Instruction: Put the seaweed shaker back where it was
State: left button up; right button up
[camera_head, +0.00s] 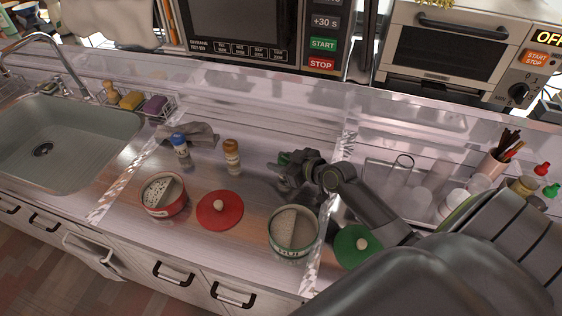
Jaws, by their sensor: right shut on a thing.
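My right gripper (288,172) reaches in from the right and is shut on a small shaker with a green top (284,158), likely the seaweed shaker. The gripper hides most of its body, and I cannot tell whether its base touches the counter. A shaker with an orange-brown top (232,158) stands to its left. A shaker with a blue top (181,147) stands farther left. My left gripper is not in view.
In front are a red bowl (154,208), a red lid (219,210), a green bowl (291,256) and a green lid (348,250). A grey cloth (203,134) lies behind the blue-topped shaker. A sink (95,130) is left; glasses (402,166) and a utensil cup (490,166) are right.

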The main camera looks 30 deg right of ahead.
jog(key=shift+f, duration=0.15)
jog(key=o, duration=1)
jog(key=shift+r, duration=0.3)
jog(key=v, duration=1.2)
jog(key=shift+s+f, duration=0.1)
jog(key=shift+f, duration=0.05)
